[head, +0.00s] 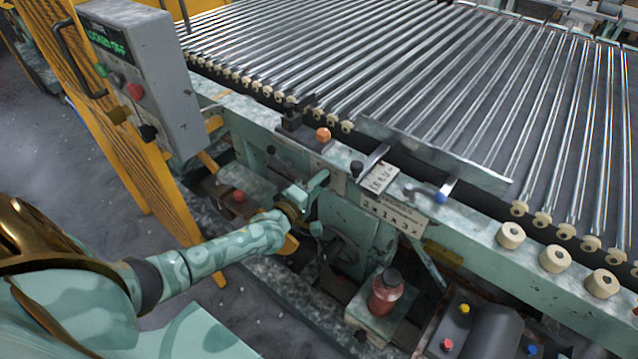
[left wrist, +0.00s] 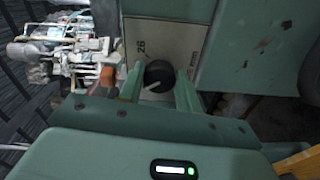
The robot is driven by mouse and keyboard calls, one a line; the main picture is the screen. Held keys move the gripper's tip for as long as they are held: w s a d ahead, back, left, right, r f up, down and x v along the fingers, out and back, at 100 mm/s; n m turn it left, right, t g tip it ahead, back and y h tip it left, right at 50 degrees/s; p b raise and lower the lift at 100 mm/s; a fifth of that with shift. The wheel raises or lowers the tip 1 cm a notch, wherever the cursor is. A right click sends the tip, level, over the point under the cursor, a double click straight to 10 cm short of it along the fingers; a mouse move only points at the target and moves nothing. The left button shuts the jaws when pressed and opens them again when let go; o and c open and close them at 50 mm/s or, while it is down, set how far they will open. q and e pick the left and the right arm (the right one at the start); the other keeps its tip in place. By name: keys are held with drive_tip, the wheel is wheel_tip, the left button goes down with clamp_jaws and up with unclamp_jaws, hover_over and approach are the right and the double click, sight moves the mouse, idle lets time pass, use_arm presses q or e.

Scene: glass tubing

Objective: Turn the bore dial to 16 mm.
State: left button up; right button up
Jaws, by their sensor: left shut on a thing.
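The bore dial (left wrist: 158,73) is a round black knob with a white pointer line on a pale plate (left wrist: 143,30) marked "26" and "mm". In the left wrist view the pointer slants to the lower left. Other marks around the knob are hidden or too small to read. My left gripper (left wrist: 160,84) is shut on the dial, one green finger on each side of it. In the head view my left gripper (head: 317,184) reaches the green front of the machine, and the knob is hidden there. My right gripper is not in view.
Glass tubes lie on the roller bed (head: 400,80) above. An orange knob (head: 323,134) and a blue-tipped lever (head: 440,196) sit on the machine's rail. A grey control box (head: 150,80) stands at left. A red bottle (head: 386,294) stands below right.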

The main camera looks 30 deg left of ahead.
use_arm(q)
drive_tip(key=shift+f+n, duration=0.1)
drive_tip(key=shift+n, duration=0.9)
drive_tip(key=o, duration=1)
drive_tip(key=s+a+p, duration=0.1)
drive_tip(key=s+p, duration=0.2)
drive_tip(key=s, duration=1.3)
drive_tip(key=shift+s+a, duration=0.15)
drive_tip(key=shift+a, duration=0.05)
